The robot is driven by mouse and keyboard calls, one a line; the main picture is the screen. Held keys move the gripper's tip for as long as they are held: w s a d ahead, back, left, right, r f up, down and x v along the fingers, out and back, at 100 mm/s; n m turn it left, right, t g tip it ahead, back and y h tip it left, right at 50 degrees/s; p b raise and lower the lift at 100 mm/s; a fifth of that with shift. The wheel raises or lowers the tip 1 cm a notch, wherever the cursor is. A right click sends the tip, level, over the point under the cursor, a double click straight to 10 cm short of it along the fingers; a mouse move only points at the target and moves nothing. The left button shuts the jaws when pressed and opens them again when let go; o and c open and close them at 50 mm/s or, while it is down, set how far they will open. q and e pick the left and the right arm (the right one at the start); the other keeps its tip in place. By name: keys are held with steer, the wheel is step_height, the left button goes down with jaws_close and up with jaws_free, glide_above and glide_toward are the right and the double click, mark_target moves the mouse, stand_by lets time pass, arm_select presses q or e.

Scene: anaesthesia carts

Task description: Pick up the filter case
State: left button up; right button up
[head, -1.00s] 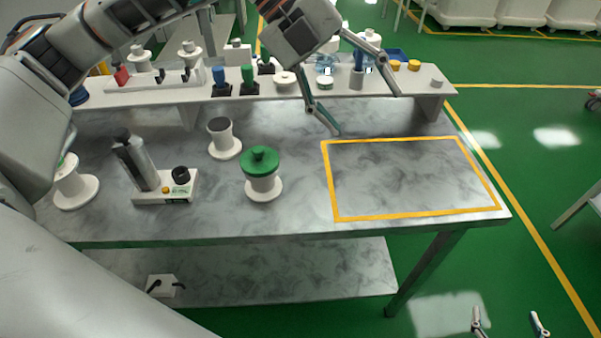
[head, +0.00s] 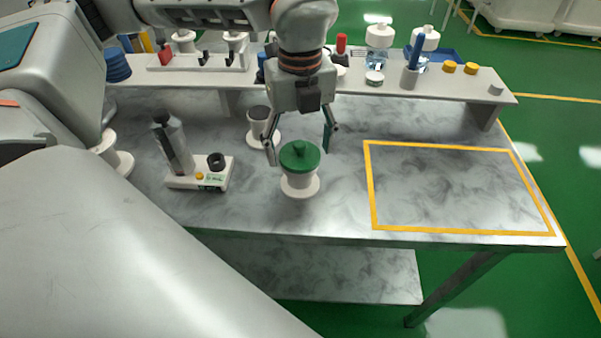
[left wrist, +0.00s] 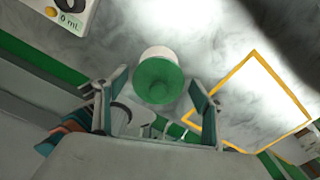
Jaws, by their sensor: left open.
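In the left wrist view the green lid (left wrist: 158,80) lies between and beyond the open fingers (left wrist: 152,96). The fingers do not appear to touch it. My right gripper is out of view.
An open white pot (head: 262,120) stands close behind the case. A device with a grey cylinder and black knob (head: 216,161) is to the left. A yellow-outlined area (head: 455,185) on the right is empty. A shelf (head: 440,86) of bottles and caps runs along the back.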

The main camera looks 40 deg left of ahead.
arm_select(q)
steer(key=f, duration=0.4)
steer(key=shift+s+d+f, duration=0.1)
steer(key=shift+s+f, duration=0.1)
steer(key=shift+f, duration=0.05)
steer(key=c, duration=1.1)
steer(key=shift+o, duration=0.2)
steer(key=shift+r, duration=0.15)
